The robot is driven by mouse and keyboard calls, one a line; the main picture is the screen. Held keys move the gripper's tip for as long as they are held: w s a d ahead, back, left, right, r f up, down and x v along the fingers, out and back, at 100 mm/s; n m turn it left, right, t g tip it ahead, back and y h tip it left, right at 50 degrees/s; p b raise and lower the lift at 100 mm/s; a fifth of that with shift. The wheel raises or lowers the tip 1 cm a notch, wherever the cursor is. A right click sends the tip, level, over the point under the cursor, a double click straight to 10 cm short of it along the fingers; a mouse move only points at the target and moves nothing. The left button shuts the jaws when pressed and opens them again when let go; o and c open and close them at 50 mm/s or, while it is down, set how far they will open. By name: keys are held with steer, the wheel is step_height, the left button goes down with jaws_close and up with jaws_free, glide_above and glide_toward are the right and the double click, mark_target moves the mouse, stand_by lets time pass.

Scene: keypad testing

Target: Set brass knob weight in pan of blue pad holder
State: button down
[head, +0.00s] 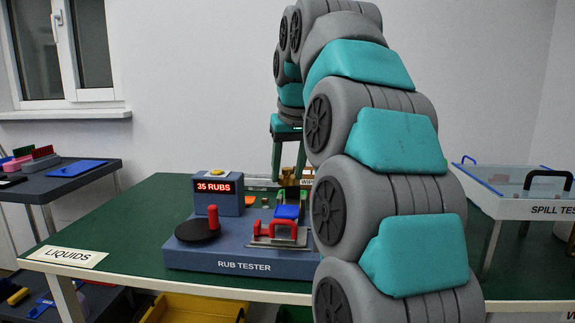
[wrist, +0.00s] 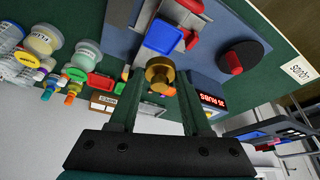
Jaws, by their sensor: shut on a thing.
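The brass knob weight (wrist: 160,76) is between the fingertips of my gripper (wrist: 159,82), which is shut on it. In the head view the weight (head: 289,178) hangs under my gripper (head: 289,175), above and slightly behind the blue pad holder (head: 287,212). The blue pad holder (wrist: 165,36) also shows in the wrist view, just beyond the weight, apart from it as far as I can tell. It sits on the rub tester (head: 245,258). The weight's underside and the pan's floor are not clear.
The tester has a display (head: 214,187) reading "35 RUBS", a black disc (head: 198,232) with a red peg, and a red handle (head: 276,228). Jars (wrist: 45,39) and small coloured bottles stand on the green table. A spill tester (head: 520,195) stands at the right.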

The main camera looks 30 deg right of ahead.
mark_target(286, 211)
steer(key=shift+f+b, duration=1.65)
steer(key=shift+f, duration=1.05)
steer(key=shift+f, duration=0.5)
steer(key=shift+c, duration=1.4)
jaws_free()
steer(key=shift+r, duration=0.1)
